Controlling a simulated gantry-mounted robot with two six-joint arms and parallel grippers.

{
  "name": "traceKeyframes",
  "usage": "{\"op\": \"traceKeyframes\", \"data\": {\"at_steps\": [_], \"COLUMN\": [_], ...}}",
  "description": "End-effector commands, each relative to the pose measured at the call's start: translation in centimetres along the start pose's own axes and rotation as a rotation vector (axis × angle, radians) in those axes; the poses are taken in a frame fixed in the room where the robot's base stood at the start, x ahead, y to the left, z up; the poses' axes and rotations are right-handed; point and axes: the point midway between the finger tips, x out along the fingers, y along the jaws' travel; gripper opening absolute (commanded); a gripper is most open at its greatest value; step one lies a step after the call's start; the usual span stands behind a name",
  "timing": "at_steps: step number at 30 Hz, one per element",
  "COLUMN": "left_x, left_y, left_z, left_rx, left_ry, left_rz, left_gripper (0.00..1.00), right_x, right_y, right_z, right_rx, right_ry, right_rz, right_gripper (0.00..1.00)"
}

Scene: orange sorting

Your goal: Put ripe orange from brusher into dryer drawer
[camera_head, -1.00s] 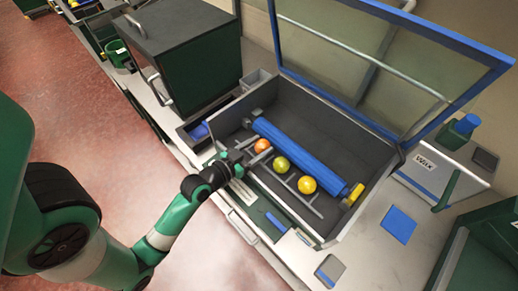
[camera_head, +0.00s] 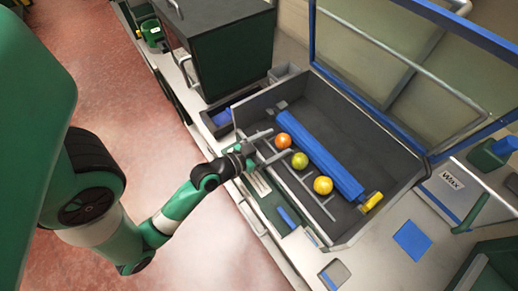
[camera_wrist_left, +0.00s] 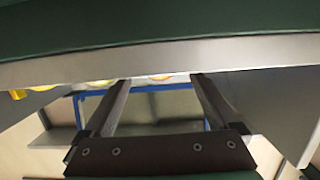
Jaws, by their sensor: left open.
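In the head view, an orange-coloured fruit (camera_head: 284,140) lies in the dark brusher tray (camera_head: 345,125), left of the blue roller (camera_head: 320,155). A yellow-green fruit (camera_head: 300,160) and a yellow fruit (camera_head: 323,185) lie in line with it beside the roller. My left gripper (camera_head: 270,144) is open and empty at the tray's near edge, with its fingers pointing toward the orange fruit. In the left wrist view, the orange fruit (camera_wrist_left: 160,77) shows partly between the two finger ends, its rest hidden by a grey edge. My right gripper is not in view. No open drawer can be made out.
A dark green cabinet (camera_head: 230,55) with metal handles stands left of the brusher. A raised lid with a blue frame (camera_head: 312,30) rises behind the tray. A wax unit (camera_head: 453,185) and a blue pad (camera_head: 411,239) are at the right.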

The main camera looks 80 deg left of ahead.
Motion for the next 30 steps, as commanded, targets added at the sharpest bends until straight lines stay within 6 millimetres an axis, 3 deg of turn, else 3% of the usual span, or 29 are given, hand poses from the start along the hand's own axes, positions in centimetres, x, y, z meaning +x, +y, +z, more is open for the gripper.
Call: {"op": "traceKeyframes", "data": {"at_steps": [3, 6, 12, 17, 18, 30], "left_x": [-3.2, -5.7, -8.6, -9.2, -9.2, -8.5], "left_y": [0.3, 0.2, 0.2, 0.4, 0.4, 0.6], "left_z": [-0.6, -0.1, -0.1, -0.5, -0.5, -0.7], "left_rx": [-0.003, -0.005, -0.003, 0.0, 0.0, 0.011], "left_ry": [-0.005, -0.003, -0.003, 0.0, 0.0, -0.002], "left_rz": [-0.001, -0.006, -0.005, 0.0, 0.0, 0.016], "left_gripper": [0.93, 0.93, 0.93, 0.93, 1.0, 1.0], "right_x": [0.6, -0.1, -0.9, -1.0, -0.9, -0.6], "right_y": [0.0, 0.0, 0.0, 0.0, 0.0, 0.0], "right_z": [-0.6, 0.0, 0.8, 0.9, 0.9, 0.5], "right_rx": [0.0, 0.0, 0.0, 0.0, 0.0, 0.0], "right_ry": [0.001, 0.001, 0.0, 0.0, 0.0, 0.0], "right_rz": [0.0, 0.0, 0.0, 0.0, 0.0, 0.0], "right_gripper": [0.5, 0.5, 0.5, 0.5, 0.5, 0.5]}}
